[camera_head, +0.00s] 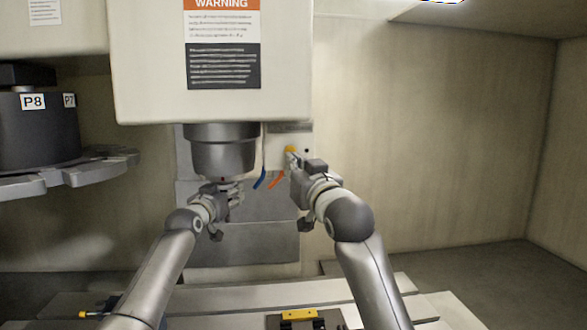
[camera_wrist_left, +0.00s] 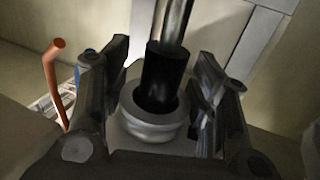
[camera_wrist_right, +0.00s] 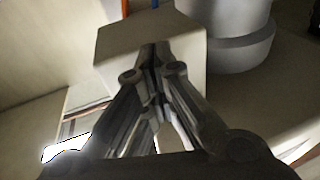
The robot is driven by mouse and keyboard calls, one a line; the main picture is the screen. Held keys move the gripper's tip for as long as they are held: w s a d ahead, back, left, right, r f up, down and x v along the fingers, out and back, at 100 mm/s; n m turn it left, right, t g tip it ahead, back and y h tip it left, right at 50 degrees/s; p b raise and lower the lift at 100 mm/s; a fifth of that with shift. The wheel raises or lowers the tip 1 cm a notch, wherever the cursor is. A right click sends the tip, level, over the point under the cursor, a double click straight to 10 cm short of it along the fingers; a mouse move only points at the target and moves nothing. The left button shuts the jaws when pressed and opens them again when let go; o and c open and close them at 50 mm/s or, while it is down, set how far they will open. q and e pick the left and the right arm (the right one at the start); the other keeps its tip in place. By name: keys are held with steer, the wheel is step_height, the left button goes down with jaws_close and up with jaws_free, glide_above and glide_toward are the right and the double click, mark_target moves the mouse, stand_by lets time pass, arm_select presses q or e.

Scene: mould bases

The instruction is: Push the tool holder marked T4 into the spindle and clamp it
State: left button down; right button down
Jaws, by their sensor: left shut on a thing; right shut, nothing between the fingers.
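The spindle (camera_head: 222,152) hangs under the white machine head. My left gripper (camera_head: 229,193) is right below it and shut on a tool holder. In the left wrist view the tool holder shows a silver ring (camera_wrist_left: 150,128), a black body (camera_wrist_left: 162,75) and a silver shank (camera_wrist_left: 174,20) between the fingers. No T4 mark is readable, and the join with the spindle is hidden. My right gripper (camera_head: 292,160) is shut and empty, its tips at or just below a yellow button (camera_head: 290,149) beside the spindle. I cannot tell whether they touch it. The spindle also shows in the right wrist view (camera_wrist_right: 236,40).
A blue hose (camera_head: 260,178) and an orange hose (camera_head: 277,180) hang between my grippers. A tool carousel (camera_head: 75,174) with P8 and P7 labels stands at the left. A dark fixture with a yellow bar (camera_head: 299,314) sits on the machine table below. The right side is clear.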

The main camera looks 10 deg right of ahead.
arm_select(q)
steer(key=shift+r, duration=0.45)
arm_select(e)
steer(key=shift+s, duration=3)
arm_select(q)
steer(key=c, duration=0.9)
jaws_free()
steer(key=o, duration=0.4)
steer(key=shift+s, duration=0.2)
steer(key=shift+w+f, duration=0.1)
steer(key=shift+f, duration=0.55)
steer(key=shift+r, duration=0.1)
